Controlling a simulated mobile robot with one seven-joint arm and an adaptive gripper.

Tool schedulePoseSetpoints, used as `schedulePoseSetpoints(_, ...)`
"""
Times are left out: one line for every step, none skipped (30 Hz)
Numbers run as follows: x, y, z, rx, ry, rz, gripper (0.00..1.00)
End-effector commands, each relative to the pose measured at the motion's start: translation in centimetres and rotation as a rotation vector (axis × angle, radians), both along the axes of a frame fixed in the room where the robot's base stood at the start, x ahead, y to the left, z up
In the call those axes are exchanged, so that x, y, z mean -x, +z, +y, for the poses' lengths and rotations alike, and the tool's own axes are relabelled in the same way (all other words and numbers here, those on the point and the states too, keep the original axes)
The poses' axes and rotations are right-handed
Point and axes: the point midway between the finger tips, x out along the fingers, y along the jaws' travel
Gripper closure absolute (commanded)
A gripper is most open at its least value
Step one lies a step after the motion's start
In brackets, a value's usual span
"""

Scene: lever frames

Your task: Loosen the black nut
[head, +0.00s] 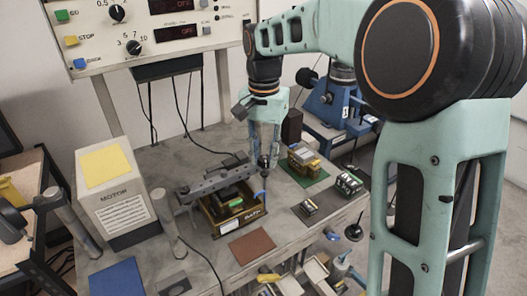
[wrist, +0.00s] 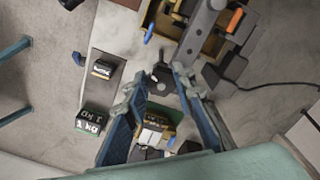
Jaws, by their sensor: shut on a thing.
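My gripper (head: 264,157) points down at the right end of a grey metal lever bar (head: 212,181) on the bench. In the wrist view my gripper (wrist: 160,80) has its two blue fingers on either side of the black nut (wrist: 161,73). It is shut on the nut, a small dark round piece. The nut also shows as a dark spot at the fingertips in the head view (head: 263,162). The bar lies over a wooden box frame (head: 228,222), which also shows at the top of the wrist view (wrist: 183,45). Finger contact is partly hidden.
A motor box (head: 122,200) is at left, a blue machine (head: 335,112) behind. A brown mat (head: 252,245) lies in front.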

Motion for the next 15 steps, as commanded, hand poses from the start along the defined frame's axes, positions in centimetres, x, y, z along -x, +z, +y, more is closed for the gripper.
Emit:
schedulePoseSetpoints(0.07,0.18,-0.05,0.000,0.042,0.002,1.00)
schedulePoseSetpoints(0.08,0.17,-0.08,0.001,0.071,0.003,1.00)
schedulePoseSetpoints(0.10,0.16,-0.10,0.001,0.109,0.003,1.00)
schedulePoseSetpoints(0.10,0.16,-0.12,0.001,0.138,0.004,1.00)
schedulePoseSetpoints(0.11,0.16,-0.13,0.001,0.166,0.003,1.00)
schedulePoseSetpoints(0.09,0.17,-0.15,0.000,0.205,0.003,1.00)
schedulePoseSetpoints(0.09,0.17,-0.16,0.000,0.233,0.003,1.00)
schedulePoseSetpoints(0.09,0.16,-0.17,0.000,0.261,0.003,1.00)
schedulePoseSetpoints(0.09,0.15,-0.19,0.000,0.300,0.003,1.00)
schedulePoseSetpoints(0.10,0.15,-0.21,0.000,0.328,0.003,1.00)
schedulePoseSetpoints(0.11,0.14,-0.23,0.000,0.357,0.003,1.00)
schedulePoseSetpoints(0.13,0.12,-0.25,0.000,0.395,0.004,1.00)
schedulePoseSetpoints(0.13,0.12,-0.27,0.000,0.423,0.004,1.00)
schedulePoseSetpoints(0.13,0.11,-0.29,0.000,0.452,0.004,1.00)
schedulePoseSetpoints(0.12,0.11,-0.32,0.000,0.490,0.004,1.00)
